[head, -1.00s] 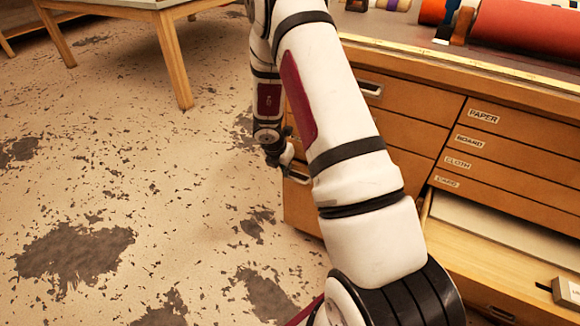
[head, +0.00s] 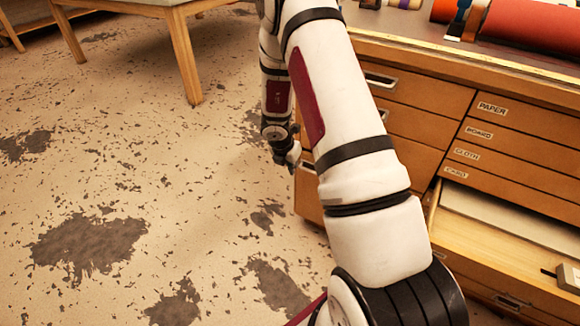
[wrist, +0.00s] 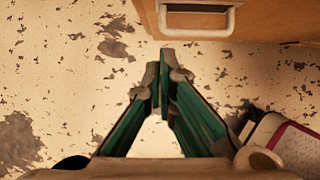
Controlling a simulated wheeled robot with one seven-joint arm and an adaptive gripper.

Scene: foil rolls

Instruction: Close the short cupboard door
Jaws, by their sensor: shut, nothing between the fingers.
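No cupboard door can be made out for sure in either view. A wooden front (wrist: 255,18) with a pale metal pull handle (wrist: 197,18) shows at the top of the wrist view; I cannot tell whether it is a door or a drawer. My gripper (wrist: 165,70) is shut and empty, its green fingers together over the floor, just below that handle in the picture. In the head view my gripper (head: 291,162) hangs low at the cabinet's left end, close to the lower wooden front (head: 308,200). My arm hides part of the cabinet front.
The wooden cabinet (head: 440,90) has drawers labelled paper, board, cloth and card. A drawer (head: 490,245) below them is pulled out at the right. Red and orange rolls (head: 530,32) lie on top. A wooden table (head: 185,55) stands at the back left. The speckled floor is clear.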

